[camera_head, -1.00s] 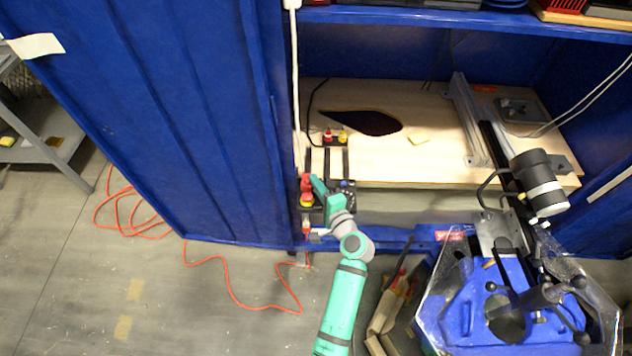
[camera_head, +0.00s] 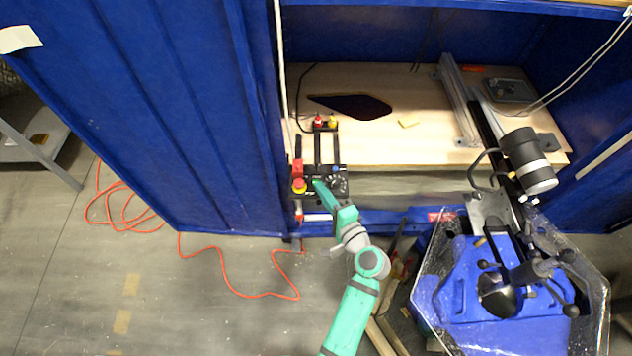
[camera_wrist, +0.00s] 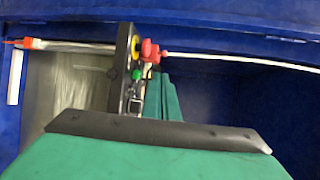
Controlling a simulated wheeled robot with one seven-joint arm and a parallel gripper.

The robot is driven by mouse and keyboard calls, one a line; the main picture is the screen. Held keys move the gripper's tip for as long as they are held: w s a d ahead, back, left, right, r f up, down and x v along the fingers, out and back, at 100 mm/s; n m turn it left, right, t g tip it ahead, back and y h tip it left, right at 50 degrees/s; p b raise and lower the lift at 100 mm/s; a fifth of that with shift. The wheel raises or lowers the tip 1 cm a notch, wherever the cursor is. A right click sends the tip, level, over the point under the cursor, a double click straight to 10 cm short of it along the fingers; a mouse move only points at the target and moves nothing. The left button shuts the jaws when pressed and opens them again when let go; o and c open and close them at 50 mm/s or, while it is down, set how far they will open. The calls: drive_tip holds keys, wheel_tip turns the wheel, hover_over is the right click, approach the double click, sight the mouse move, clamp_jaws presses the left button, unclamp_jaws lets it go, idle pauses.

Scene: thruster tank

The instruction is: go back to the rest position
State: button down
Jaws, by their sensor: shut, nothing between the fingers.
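My gripper (camera_head: 319,185) is shut and empty, its green fingers just right of the red and yellow emergency-stop button (camera_head: 299,186). It is in front of the black control panel (camera_head: 333,183) at the opening of the blue cabinet. In the wrist view, the shut fingers (camera_wrist: 160,84) extend toward the panel, with the red part (camera_wrist: 150,50) of a button beyond their tips. I cannot tell whether the fingertips touch the panel.
A blue machine with a clear guard (camera_head: 510,300) stands at the lower right. The open blue cabinet door (camera_head: 130,110) fills the left. An orange cable (camera_head: 245,295) lies on the floor. A wooden shelf (camera_head: 440,145) is behind the panel.

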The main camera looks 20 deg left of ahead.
drive_tip(key=shift+s+d+r, duration=0.2)
drive_tip(key=shift+s+d, duration=0.15)
drive_tip(key=s+d+f+n+t+h, duration=0.1)
drive_tip(key=s+d+f+h, duration=0.35)
drive_tip(key=s, duration=0.35)
drive_tip(key=s+d+f+n+h, duration=0.1)
drive_tip(key=s+d+f+h, duration=0.3)
drive_tip(key=s, duration=0.4)
drive_tip(key=s+d+r+n+t+h, duration=0.1)
drive_tip(key=s+r+n+t+h, duration=0.1)
drive_tip(key=s+r+n, duration=0.6)
drive_tip(key=s+r, duration=0.5)
drive_tip(key=s, duration=0.4)
drive_tip(key=shift+s+d+r+t, duration=0.15)
drive_tip(key=shift+d+t, duration=0.1)
drive_tip(key=shift+t, duration=0.05)
drive_tip(key=shift+h, duration=0.25)
